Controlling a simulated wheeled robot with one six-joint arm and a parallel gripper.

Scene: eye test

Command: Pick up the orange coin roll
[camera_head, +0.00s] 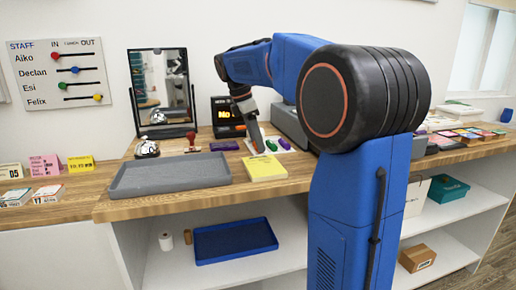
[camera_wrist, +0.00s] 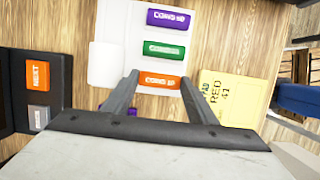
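The orange coin roll (camera_wrist: 160,81) lies on a white mat (camera_wrist: 130,48) in the wrist view. A green coin roll (camera_wrist: 164,50) and a purple coin roll (camera_wrist: 170,18) lie in a row above it. In the head view the green roll (camera_head: 271,145) and purple roll (camera_head: 284,143) show, but I cannot make out the orange one behind my gripper (camera_head: 256,138). My gripper (camera_wrist: 160,74) is open, its fingers pointing down, one towards each end of the orange roll. I see nothing held. Their height above the roll is hard to tell.
A yellow pad (camera_head: 266,168) lies close to my gripper. A grey tray (camera_head: 170,178), red-handled stamp (camera_head: 192,142) and purple item (camera_head: 241,165) are to the left. A mirror (camera_head: 161,88) and display box (camera_head: 227,117) stand behind. A blue tray (camera_head: 234,241) is on the shelf below.

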